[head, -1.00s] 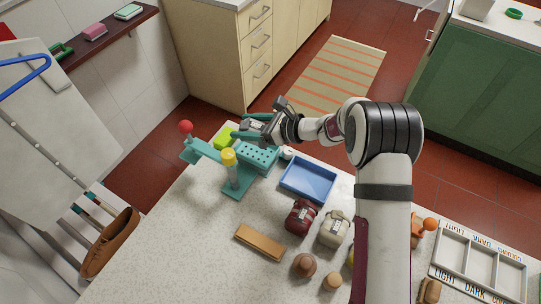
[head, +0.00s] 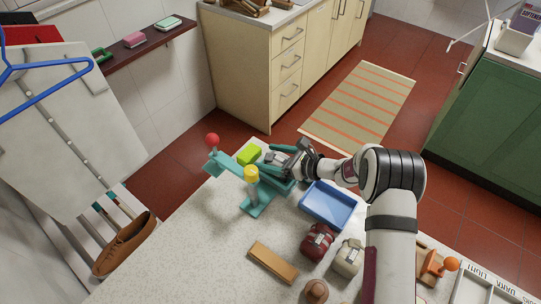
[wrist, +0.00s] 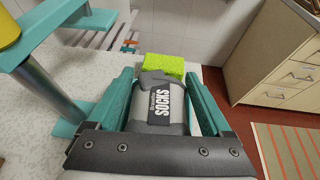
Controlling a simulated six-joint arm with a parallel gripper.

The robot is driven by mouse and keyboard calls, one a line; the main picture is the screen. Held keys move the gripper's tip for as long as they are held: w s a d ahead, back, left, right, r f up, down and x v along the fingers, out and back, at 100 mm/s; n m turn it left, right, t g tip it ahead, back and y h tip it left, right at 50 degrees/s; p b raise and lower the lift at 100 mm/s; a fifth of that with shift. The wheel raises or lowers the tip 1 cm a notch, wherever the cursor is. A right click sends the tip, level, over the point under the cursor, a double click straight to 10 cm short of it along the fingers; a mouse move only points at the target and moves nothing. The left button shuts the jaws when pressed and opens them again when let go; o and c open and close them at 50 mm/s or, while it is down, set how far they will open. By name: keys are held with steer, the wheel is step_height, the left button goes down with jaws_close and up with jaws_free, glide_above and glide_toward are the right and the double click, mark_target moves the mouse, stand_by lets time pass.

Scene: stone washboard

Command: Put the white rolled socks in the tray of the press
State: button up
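In the wrist view my gripper (wrist: 160,82) has teal fingers on both sides of a grey roll of socks (wrist: 166,112) with a dark "SOCKS" label. The fingers close in on the roll near their tips. Whether the roll touches the tray is hidden. A cream-white roll with a dark label (head: 349,258) stands on the counter, beside a dark red roll (head: 318,241).
The press has a yellow-topped post (head: 251,180) and a red-knobbed lever (head: 212,140) close left of my gripper. A lime-green block (head: 249,154) lies behind it. A blue tray (head: 328,204) is to the right, and a wooden block (head: 273,262) lies in front.

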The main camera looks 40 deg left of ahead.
steer(key=shift+o, duration=0.9)
steer(key=shift+d, duration=0.1)
steer(key=v, duration=1.6)
steer(key=s+d+r+n+g+h, duration=0.1)
steer(key=s+d+r+n+h, duration=0.3)
steer(key=s+d+r+n, duration=0.55)
steer(key=s+d+r+n+t+h, duration=0.1)
steer(key=s+d+n+h, duration=0.1)
steer(key=s+d+h, duration=0.5)
steer(key=s+d, duration=0.6)
steer(key=s, duration=0.4)
steer(key=shift+d+t+h, duration=0.25)
steer(key=shift+t+h, duration=0.05)
steer(key=shift+t, duration=0.1)
steer(key=shift+r, duration=0.15)
